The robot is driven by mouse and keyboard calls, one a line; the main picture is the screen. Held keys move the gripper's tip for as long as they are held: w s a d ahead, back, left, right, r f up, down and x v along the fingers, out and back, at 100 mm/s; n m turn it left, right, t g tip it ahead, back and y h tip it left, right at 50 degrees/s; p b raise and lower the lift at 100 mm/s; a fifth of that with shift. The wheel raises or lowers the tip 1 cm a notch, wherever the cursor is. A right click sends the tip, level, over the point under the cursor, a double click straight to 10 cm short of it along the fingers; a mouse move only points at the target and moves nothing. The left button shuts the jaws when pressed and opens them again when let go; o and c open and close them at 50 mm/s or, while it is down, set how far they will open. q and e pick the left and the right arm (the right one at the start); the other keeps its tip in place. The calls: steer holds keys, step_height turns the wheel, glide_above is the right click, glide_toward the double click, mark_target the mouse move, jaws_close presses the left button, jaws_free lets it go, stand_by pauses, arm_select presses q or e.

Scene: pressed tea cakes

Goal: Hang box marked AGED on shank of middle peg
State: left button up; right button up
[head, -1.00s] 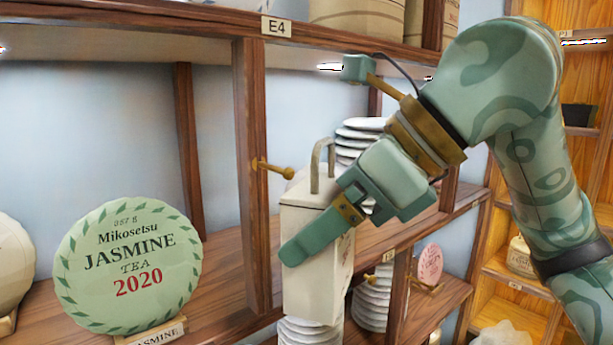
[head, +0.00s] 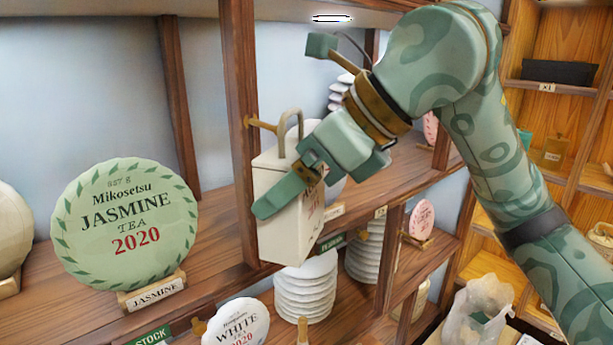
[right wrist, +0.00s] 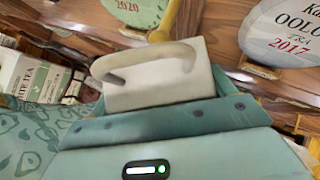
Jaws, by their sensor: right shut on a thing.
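The cream box (head: 285,215) hangs roughly upright in my right gripper (head: 290,190), which is shut on its sides. The box has a bent hook-like handle (head: 291,120) on its lid; its marking is not readable here. A brass peg (head: 261,125) sticks out from the dark wooden post. Its end shows right beside the left side of the handle; I cannot tell whether it is inside the hook. In the right wrist view the handle (right wrist: 150,62) stands above the gripper edge, and the yellow peg (right wrist: 168,18) shows just beyond it. My left gripper is not in view.
A green JASMINE tea cake (head: 125,222) stands on the shelf at left. A WHITE tea cake (head: 236,322) and stacked pale cakes (head: 305,285) are below the box. A pink cake (head: 422,219) stands at right. The post (head: 240,160) is close beside the box.

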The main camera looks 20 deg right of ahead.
steer(key=shift+w+a+p, duration=0.25)
steer(key=shift+w+a, duration=0.05)
steer(key=shift+w, duration=0.45)
steer(key=shift+w+a+p, duration=0.2)
steer(key=shift+w+a, duration=0.05)
steer(key=shift+w, duration=0.45)
steer(key=shift+w+a+f+b, duration=0.2)
steer(key=shift+w+f+b, duration=0.2)
steer(key=shift+w+f, duration=0.3)
steer(key=o, duration=1)
steer(key=shift+o, duration=0.2)
